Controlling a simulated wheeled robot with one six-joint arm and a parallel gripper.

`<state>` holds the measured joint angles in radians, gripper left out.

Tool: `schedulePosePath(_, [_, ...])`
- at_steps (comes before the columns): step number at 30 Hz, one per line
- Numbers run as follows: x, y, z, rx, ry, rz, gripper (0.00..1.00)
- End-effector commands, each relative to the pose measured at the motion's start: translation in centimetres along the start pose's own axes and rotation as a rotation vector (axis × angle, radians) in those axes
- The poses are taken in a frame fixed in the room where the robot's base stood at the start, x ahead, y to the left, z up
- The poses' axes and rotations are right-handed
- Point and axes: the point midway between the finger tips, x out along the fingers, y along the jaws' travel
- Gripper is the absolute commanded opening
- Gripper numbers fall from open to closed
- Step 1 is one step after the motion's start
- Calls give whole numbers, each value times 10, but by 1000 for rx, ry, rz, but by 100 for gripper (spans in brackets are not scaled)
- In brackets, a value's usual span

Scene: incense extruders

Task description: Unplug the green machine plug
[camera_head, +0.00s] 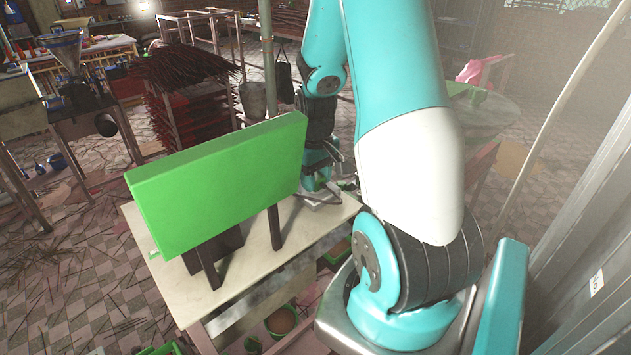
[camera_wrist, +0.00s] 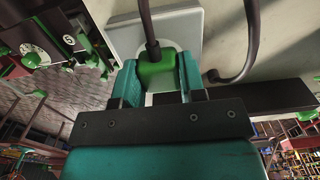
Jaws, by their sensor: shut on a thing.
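The green plug (camera_wrist: 157,73) sits between the two teal fingers of my gripper (camera_wrist: 159,80) in the wrist view. The fingers are shut on it from both sides. A dark cable rises from the plug. Behind it is a pale wall-plate-like socket (camera_wrist: 190,30) with a round face; the plug is right against or close to it, and I cannot tell how deep it sits. In the head view my gripper (camera_head: 318,182) is low at the table, partly hidden by the green panel; the plug cannot be made out there.
A large green panel (camera_head: 220,175) on dark legs stands on the pale table (camera_head: 150,240), left of my arm. A loose dark cable (camera_wrist: 247,50) curves beside the socket. A numbered dial (camera_wrist: 35,55) is at the left. A grey corrugated wall (camera_head: 590,230) is at the right.

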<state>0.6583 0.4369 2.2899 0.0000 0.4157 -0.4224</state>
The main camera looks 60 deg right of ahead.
Motion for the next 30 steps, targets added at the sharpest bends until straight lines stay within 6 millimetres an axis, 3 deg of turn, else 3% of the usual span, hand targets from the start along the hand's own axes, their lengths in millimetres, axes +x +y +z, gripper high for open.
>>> schedulePosePath(30, [-42, 0, 0, 0, 2, 1, 0])
